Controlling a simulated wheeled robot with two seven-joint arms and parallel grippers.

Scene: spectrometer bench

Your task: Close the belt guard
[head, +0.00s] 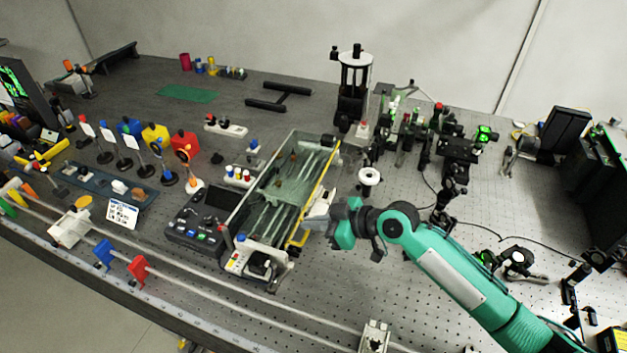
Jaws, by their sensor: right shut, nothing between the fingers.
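The belt unit (236,258) is a long glass-sided box near the middle of the bench, with rods or belts showing inside. What looks like its guard is a clear panel with a yellow edge (320,185) along the box's right side. I cannot tell the exact angle of the guard. My right gripper (309,217) is shut and empty. It is at the right side of the box, close beside the lower part of the yellow edge; I cannot tell if it touches. My left gripper is not in view.
A dark control box (197,222) stands left of the belt unit. A small white round stand (369,177) is just behind my right wrist. Optics mounts (460,150) crowd the back right. A rail (190,285) runs along the front edge.

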